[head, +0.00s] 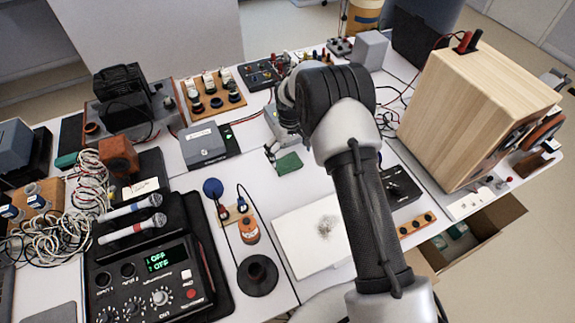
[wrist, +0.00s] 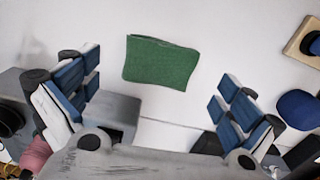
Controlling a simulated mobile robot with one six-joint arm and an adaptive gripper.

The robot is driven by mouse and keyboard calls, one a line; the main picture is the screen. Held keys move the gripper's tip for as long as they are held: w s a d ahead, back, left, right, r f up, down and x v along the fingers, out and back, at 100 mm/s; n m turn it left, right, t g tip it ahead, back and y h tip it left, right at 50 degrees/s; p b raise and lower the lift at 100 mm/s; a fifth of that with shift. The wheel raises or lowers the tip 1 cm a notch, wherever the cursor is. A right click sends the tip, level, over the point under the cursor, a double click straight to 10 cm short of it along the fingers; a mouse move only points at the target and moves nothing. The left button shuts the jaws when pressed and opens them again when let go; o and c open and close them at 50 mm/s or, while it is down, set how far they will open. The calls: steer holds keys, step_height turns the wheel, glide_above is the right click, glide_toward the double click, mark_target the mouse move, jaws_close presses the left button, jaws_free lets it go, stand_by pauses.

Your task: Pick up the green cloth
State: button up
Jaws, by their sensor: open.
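The green cloth (head: 289,163) lies flat on the white table near its middle in the head view. In the wrist view the green cloth (wrist: 160,62) is a small, slightly uneven rectangle at the top centre. My gripper (wrist: 163,97) is open, with its blue-padded fingers wide apart on either side below the cloth in the picture. Nothing is between the fingers, and they look apart from the cloth. In the head view my gripper (head: 275,150) shows only partly beside the cloth, mostly hidden behind my arm.
A large wooden speaker box (head: 470,115) stands at the right. A grey box (head: 203,144) stands left of the cloth. A white board with grey powder (head: 309,240) lies in front. A mixer (head: 150,280) and tangled cables (head: 75,190) fill the left.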

mark_target(289, 164)
step_height(289, 164, down, 5)
steer(key=shift+a+f+b, duration=0.1)
steer(key=shift+b, duration=0.9)
steer(key=c, duration=0.8)
